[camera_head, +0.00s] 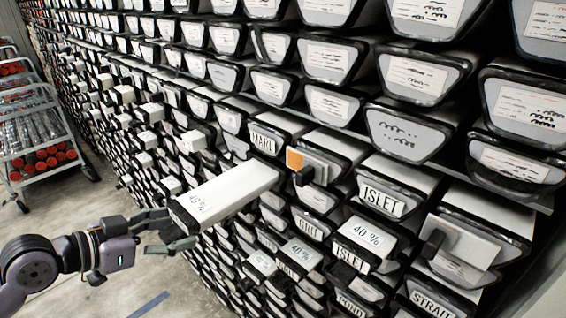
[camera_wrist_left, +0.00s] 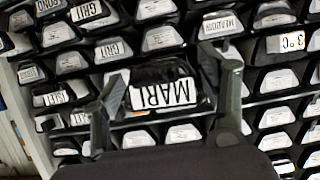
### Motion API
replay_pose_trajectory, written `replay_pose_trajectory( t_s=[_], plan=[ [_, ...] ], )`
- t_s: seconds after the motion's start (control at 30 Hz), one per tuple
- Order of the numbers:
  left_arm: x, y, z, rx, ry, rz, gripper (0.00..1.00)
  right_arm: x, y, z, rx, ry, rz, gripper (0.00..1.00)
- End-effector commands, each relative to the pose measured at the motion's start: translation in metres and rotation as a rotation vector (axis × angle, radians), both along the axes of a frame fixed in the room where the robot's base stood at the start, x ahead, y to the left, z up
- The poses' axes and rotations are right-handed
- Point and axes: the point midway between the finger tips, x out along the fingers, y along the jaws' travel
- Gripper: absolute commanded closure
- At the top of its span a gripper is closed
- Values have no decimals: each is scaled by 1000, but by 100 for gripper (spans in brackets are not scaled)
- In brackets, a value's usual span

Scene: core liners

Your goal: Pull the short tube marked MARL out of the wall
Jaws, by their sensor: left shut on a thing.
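A pale tube (camera_head: 232,190) with a "40 %" mark on top and a black rim at its front end sticks far out of the wall in the head view. My left gripper (camera_head: 170,228) is at its front end. In the left wrist view the fingers (camera_wrist_left: 166,78) stand on both sides of a black-rimmed tube end marked MARL (camera_wrist_left: 163,92), upside down there, and are shut on it. The front face is hidden in the head view. Another MARL label (camera_head: 264,143) shows on the wall behind. My right gripper is not in view.
The wall is packed with labelled tube ends. A tube marked ISLET (camera_head: 384,201), a block with an orange patch (camera_head: 294,159) and a grey panel with a black knob (camera_head: 462,247) stick out to the right. A cart (camera_head: 40,130) stands on the left. The floor beside my arm is clear.

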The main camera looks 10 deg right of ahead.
Motion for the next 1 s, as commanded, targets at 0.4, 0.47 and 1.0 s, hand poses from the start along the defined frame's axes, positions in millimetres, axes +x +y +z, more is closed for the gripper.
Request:
replay_pose_trajectory(
  t_s=[0.4,0.47,1.0],
  plan=[
    [0,-1,1,-2,-3,0,10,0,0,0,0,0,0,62],
    [0,0,1,-2,-3,0,10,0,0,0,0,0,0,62],
    [-20,30,11,7,4,4,10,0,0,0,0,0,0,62]
  ],
)
